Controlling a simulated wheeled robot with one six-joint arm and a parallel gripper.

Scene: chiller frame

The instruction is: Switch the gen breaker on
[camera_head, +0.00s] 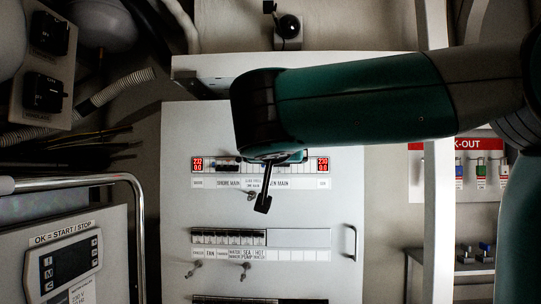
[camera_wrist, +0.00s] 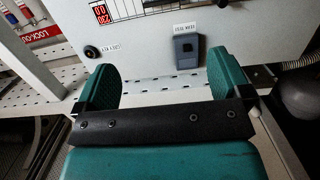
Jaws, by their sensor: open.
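The white breaker panel (camera_head: 180,220) faces me in the head view. Its top row has the shore main breaker (camera_head: 227,165) on the left, and the gen main label (camera_head: 281,184) on the right. The gen breaker above that label is mostly hidden by my wrist. My gripper's fingers are hidden in the head view. In the wrist view my gripper (camera_wrist: 165,63) is open, with two green fingers spread wide and nothing between them.
A lower row of breakers (camera_head: 228,237) sits beneath, with a door handle (camera_head: 350,243) at right. A lock-out board (camera_head: 472,143) hangs at far right. A curved metal rail (camera_head: 100,181) stands left. The wrist view shows a grey box (camera_wrist: 187,50) and a black knob (camera_wrist: 91,51).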

